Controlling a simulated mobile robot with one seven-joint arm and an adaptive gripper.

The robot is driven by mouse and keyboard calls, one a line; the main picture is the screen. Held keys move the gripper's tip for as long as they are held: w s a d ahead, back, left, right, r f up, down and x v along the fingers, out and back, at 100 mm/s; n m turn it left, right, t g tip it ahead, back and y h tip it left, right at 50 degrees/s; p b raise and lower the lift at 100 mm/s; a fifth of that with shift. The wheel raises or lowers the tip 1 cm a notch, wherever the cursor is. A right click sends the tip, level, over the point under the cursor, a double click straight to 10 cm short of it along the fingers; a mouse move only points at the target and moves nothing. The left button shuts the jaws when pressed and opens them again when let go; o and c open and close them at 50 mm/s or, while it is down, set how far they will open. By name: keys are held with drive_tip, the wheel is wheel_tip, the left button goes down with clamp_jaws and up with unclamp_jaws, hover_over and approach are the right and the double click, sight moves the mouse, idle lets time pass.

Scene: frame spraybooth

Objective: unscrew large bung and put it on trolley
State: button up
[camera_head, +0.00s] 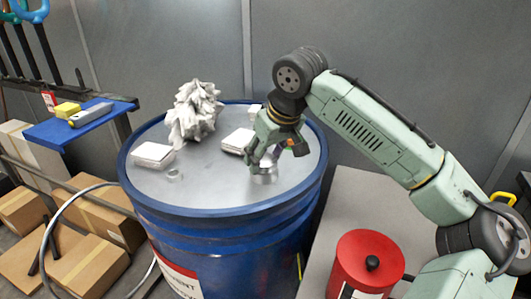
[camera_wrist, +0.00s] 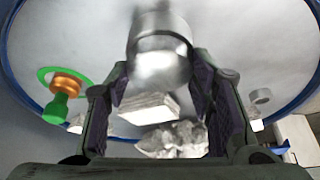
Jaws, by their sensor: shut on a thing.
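The large bung (camera_head: 266,177) is a short shiny metal cylinder at the right part of the grey lid of the blue drum (camera_head: 225,225). My gripper (camera_head: 262,163) reaches down over it with its fingers on either side. In the wrist view the bung (camera_wrist: 158,55) sits between the fingertips, and my gripper (camera_wrist: 163,70) is shut on it. I cannot tell whether the bung is still seated in the lid. A grey flat top (camera_head: 345,200) right of the drum may be the trolley.
A red can (camera_head: 366,265) with a black knob stands on the grey top. White blocks (camera_head: 152,153), a crumpled clump (camera_head: 195,112) and a small metal ring (camera_head: 175,175) are on the lid. A green and orange fitting (camera_wrist: 65,85) shows near the lid's rim. Cartons (camera_head: 90,265) lie left.

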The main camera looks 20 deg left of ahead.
drive_tip(key=shift+r+n+g+p, duration=0.3)
drive_tip(key=shift+n+p, duration=0.3)
drive_tip(key=shift+p, duration=0.35)
drive_tip(key=shift+o, duration=0.3)
drive_tip(key=shift+a+f+n+g+y+p, duration=0.15)
drive_tip(key=shift+n+g+y+p, duration=0.15)
drive_tip(key=shift+n+p, duration=0.5)
drive_tip(key=shift+f+n, duration=0.15)
drive_tip(key=shift+n, duration=0.25)
drive_tip(key=shift+d+f+n+g, duration=0.1)
drive_tip(key=shift+d+n+g, duration=0.15)
drive_tip(key=shift+n, duration=0.25)
drive_tip(key=shift+c, duration=0.3)
drive_tip(key=n+g, duration=0.2)
drive_tip(key=n, duration=0.2)
drive_tip(key=shift+w+n, duration=0.1)
drive_tip(key=shift+n, duration=0.2)
